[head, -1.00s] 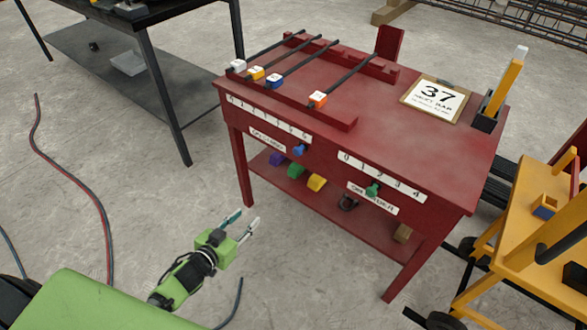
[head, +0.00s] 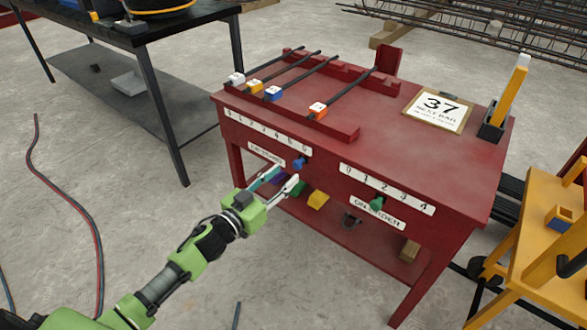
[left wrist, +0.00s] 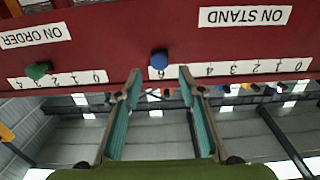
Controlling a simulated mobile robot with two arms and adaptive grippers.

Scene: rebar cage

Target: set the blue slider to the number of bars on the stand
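The blue slider (head: 299,163) is a knob on the red table's front, at the right end of the left number strip (head: 262,131), by the 6. In the left wrist view the blue slider (left wrist: 159,60) shows upside down, ahead of and between my fingertips, apart from them. The ON STAND label (left wrist: 245,16) is beside that strip. My left gripper (head: 284,178) is open and empty, just below and left of the slider. Several dark bars (head: 300,68) lie on the red notched stand (head: 340,128), with white, yellow, blue and orange end tags. My right gripper is out of view.
A green knob (head: 377,204) sits under the right strip, by the ON ORDER label. A lower shelf holds coloured blocks (head: 318,200). A "37 NEXT BAR" sign (head: 437,108) lies on top. A yellow cart (head: 545,215) stands right, a dark table (head: 150,60) left.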

